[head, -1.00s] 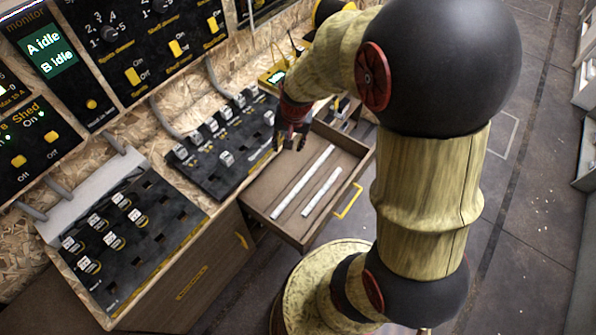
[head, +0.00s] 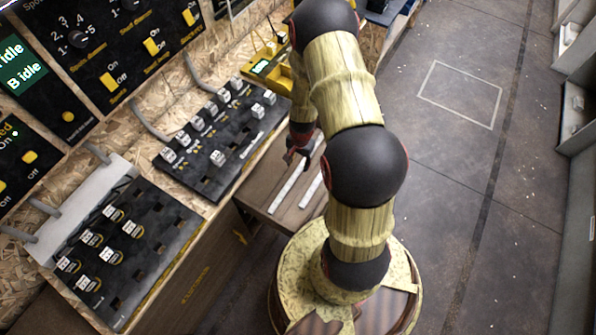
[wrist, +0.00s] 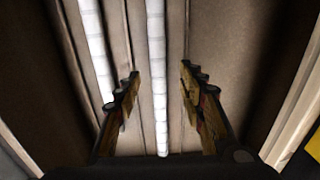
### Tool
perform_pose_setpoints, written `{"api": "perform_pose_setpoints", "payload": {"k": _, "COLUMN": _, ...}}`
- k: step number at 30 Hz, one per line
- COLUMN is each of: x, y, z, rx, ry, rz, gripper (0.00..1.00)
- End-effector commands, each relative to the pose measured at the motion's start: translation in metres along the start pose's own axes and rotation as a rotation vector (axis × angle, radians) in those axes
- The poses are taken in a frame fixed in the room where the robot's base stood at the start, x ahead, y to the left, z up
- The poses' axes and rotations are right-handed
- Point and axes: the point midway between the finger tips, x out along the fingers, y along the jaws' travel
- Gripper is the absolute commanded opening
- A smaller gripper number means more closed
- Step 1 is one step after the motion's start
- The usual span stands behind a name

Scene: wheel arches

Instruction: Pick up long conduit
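Two white conduits lie side by side in the open brown drawer (head: 252,195). In the head view the left one, the long conduit (head: 289,187), reaches farther than the short conduit (head: 311,190), which my arm partly hides now. My gripper (head: 298,155) is above the drawer, near the far end of the conduits. In the wrist view my gripper (wrist: 160,72) is open and empty. One white conduit (wrist: 156,60) runs lengthwise between its fingers, below them. The other white conduit (wrist: 93,40) lies to the left, partly behind the left finger. Which is the long one is unclear there.
Black panels with white-topped plugs, one left (head: 150,245) and one nearer the drawer (head: 225,130), lie along the wall. A yellow device (head: 266,70) stands behind. The drawer's side wall (wrist: 295,100) is right in the wrist view. Open floor (head: 470,190) lies to the right.

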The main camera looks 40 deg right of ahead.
Motion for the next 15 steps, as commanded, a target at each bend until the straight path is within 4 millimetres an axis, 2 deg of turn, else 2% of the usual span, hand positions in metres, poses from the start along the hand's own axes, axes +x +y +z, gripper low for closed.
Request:
{"api": "perform_pose_setpoints", "payload": {"k": 9, "x": 0.044, "y": 0.003, "z": 0.001, "rx": -0.001, "ry": -0.001, "rz": 0.001, "gripper": 0.40}}
{"api": "perform_pose_setpoints", "payload": {"k": 15, "x": 0.046, "y": 0.002, "z": 0.000, "rx": -0.001, "ry": 0.000, "rz": 0.000, "gripper": 0.40}}
